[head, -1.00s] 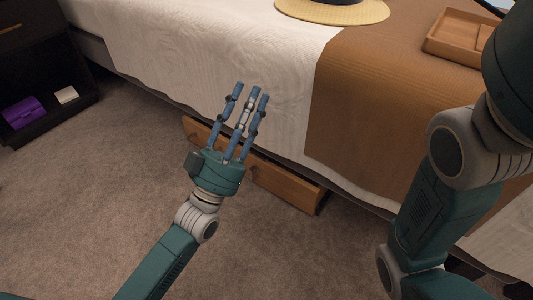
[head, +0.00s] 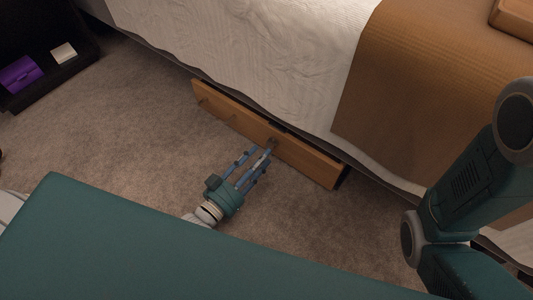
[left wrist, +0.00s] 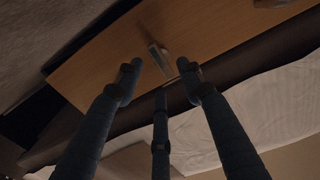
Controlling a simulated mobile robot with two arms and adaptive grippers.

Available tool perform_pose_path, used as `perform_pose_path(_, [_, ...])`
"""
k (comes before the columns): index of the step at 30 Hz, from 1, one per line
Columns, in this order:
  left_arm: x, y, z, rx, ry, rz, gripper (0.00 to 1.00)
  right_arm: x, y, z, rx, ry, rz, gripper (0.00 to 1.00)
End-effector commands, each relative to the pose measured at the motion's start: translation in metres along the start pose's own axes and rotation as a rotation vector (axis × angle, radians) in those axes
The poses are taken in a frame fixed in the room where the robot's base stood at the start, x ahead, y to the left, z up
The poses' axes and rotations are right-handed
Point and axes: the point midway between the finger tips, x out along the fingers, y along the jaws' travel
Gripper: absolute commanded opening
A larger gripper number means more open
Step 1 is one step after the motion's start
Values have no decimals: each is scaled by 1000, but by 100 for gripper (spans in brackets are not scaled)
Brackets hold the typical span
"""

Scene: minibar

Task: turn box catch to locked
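A wooden drawer-like box (head: 308,162) sits low under the edge of the bed, its front facing the carpet. A small catch (head: 272,142) stands out from that front; in the left wrist view it looks like a short metallic bar (left wrist: 160,59) on the wooden panel (left wrist: 98,67). My left gripper (head: 262,155) is low over the carpet with its fingers pointing at the catch. Its fingers (left wrist: 158,80) are spread, with the catch just beyond the tips; I cannot tell whether they touch. My right gripper is out of view; only my right arm shows.
The bed with a white cover (head: 250,50) and brown runner (head: 405,85) overhangs the box. A wooden tray (head: 515,18) lies on the bed. A dark shelf at left holds a purple box (head: 20,74) and a pale item (head: 64,53). Carpet (head: 130,130) is clear.

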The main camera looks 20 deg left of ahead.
Motion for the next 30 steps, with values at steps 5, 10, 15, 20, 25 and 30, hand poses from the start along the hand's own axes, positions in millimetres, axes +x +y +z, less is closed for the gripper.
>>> perform_pose_path(5, [25,0,2,-1,3,0,39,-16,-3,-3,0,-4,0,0])
perform_pose_path(10, [34,0,0,0,1,1,39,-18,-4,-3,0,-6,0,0])
perform_pose_path(15, [34,0,-1,0,1,1,39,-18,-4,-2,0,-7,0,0])
perform_pose_path(20, [34,0,-1,0,1,1,23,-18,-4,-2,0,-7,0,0])
perform_pose_path(25, [34,0,-1,0,1,1,0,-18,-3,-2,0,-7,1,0])
perform_pose_path(30, [34,0,-1,-5,0,1,0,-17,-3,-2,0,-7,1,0])
